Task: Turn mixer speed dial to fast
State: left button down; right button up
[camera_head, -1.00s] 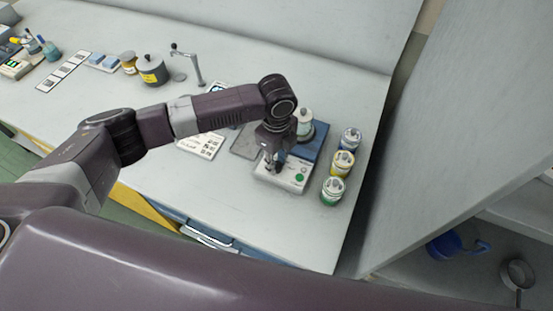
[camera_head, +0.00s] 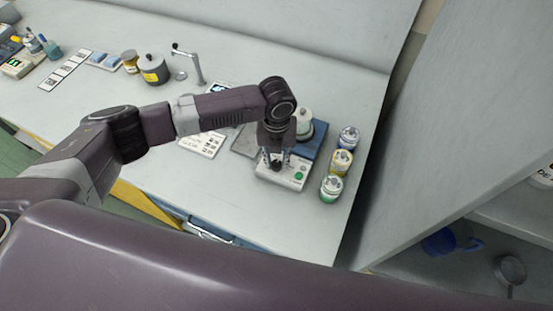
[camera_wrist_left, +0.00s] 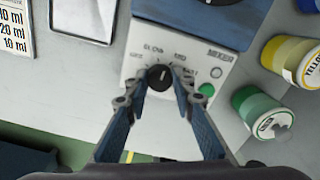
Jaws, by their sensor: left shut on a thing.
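The mixer (camera_head: 291,182) is a white and blue box near the right end of the bench. My left gripper (camera_head: 277,163) points down at the panel. In the wrist view its blue fingers (camera_wrist_left: 159,86) are closed on either side of the dial, gripping it. My right gripper is out of view.
A green button (camera_wrist_left: 206,90) sits on the panel right of the dial. Green (camera_head: 331,188), yellow (camera_head: 341,163) and blue (camera_head: 348,138) labelled jars stand right of the mixer. A printed card (camera_head: 203,144) lies to its left. Bare bench lies in front.

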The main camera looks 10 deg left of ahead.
pick_arm(q)
jog(key=m, duration=0.6)
jog(key=shift+w+m, duration=0.1)
jog(key=shift+m, duration=0.2)
jog(key=m+b, duration=0.1)
jog(key=m, duration=0.1)
jog(key=shift+m, duration=0.3)
jog(key=m+b, duration=0.3)
jog(key=b, duration=0.2)
jog(key=shift+f, duration=0.1)
jog(key=shift+m+b, duration=0.5)
jog(key=shift+b, duration=0.1)
jog(key=shift+r, duration=0.2)
jog(key=c, duration=1.6)
grip_release()
